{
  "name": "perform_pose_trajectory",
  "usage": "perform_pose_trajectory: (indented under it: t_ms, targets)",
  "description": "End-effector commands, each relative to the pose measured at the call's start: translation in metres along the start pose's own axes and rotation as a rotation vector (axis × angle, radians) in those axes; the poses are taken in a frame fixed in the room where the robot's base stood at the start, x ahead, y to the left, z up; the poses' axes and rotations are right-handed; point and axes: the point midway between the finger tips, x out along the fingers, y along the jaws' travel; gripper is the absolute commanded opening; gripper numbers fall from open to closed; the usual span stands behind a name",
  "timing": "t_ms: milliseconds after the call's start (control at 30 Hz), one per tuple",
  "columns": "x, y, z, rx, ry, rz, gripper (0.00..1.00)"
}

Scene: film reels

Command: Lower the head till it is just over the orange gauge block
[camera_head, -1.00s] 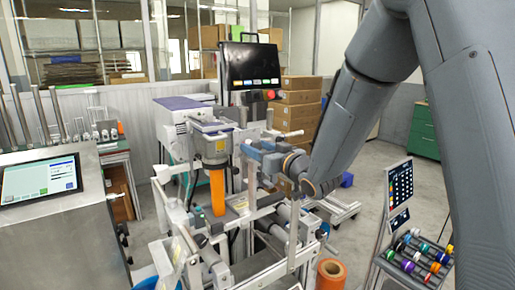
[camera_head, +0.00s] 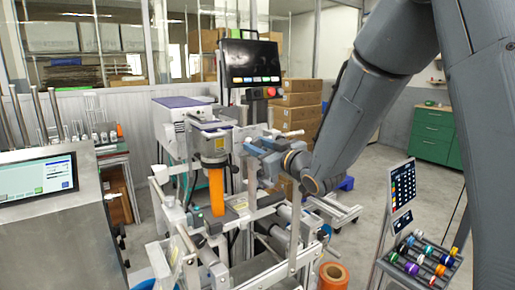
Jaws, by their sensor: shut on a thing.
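The head (camera_head: 213,150) is a grey, roughly cylindrical unit with a yellow label, mounted on the machine frame left of centre. The orange gauge block (camera_head: 217,192) stands upright directly below it. The head's lower edge appears very close to the block's top; I cannot tell whether they touch. My gripper (camera_head: 258,151) is to the right of the head, reaching in from the right. It is shut on what looks like a handle (camera_head: 247,146) on the machine, mostly hidden by the jaws.
A monitor (camera_head: 251,62) stands behind the head. A steel console (camera_head: 50,235) is at left. An orange roll (camera_head: 333,276) lies low at front right, near a rack of coloured reels (camera_head: 422,258). Cardboard boxes (camera_head: 298,105) are stacked behind. Open floor lies at right.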

Motion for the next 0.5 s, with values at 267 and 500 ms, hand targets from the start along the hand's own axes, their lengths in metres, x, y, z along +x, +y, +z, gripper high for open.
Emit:
perform_pose_trajectory:
  t_ms: [267,500]
  targets:
    - [0.0005,0.0008,-0.0030,0.000,0.006,0.001,0.50]
    - [-0.0015,0.0007,-0.0019,0.001,0.004,0.001,0.50]
